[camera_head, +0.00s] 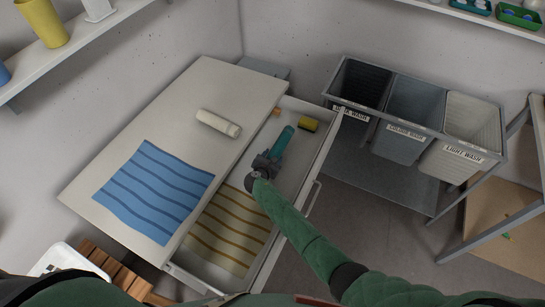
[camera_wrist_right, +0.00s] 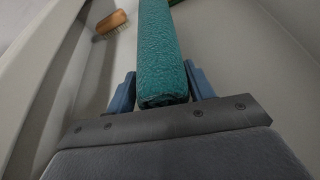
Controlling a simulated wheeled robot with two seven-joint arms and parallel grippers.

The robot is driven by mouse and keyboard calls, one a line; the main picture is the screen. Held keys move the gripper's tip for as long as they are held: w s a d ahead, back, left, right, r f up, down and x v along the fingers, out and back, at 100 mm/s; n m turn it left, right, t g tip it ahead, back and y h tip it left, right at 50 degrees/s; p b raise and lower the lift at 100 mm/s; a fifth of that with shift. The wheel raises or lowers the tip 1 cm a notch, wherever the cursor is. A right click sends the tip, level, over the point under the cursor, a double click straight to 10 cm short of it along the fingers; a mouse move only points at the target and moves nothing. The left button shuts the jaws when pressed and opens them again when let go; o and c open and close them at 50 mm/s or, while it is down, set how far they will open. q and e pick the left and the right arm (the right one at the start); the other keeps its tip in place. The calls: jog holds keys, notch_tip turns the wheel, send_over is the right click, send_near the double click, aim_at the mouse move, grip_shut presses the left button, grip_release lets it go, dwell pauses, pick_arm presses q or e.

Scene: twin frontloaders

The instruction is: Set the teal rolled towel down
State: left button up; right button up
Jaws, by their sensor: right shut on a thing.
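The teal rolled towel (camera_head: 281,143) is in my right gripper (camera_head: 268,162), over the open drawer (camera_head: 309,191). In the right wrist view the towel (camera_wrist_right: 160,55) runs straight away from between the two blue fingers (camera_wrist_right: 160,92), which are shut on its near end. I cannot tell whether its far end touches the drawer floor. My left gripper is not in view.
In the drawer are a yellow striped cloth (camera_head: 229,229), a yellow block-like thing (camera_head: 308,125) and a wooden brush (camera_wrist_right: 111,22). On the cabinet top lie a blue striped cloth (camera_head: 154,191) and a cream rolled towel (camera_head: 218,123). Labelled laundry bins (camera_head: 408,130) stand right.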

jog(key=shift+f+b, duration=0.5)
jog(key=shift+f, duration=0.15)
jog(key=o, duration=1)
jog(key=shift+r, duration=0.1)
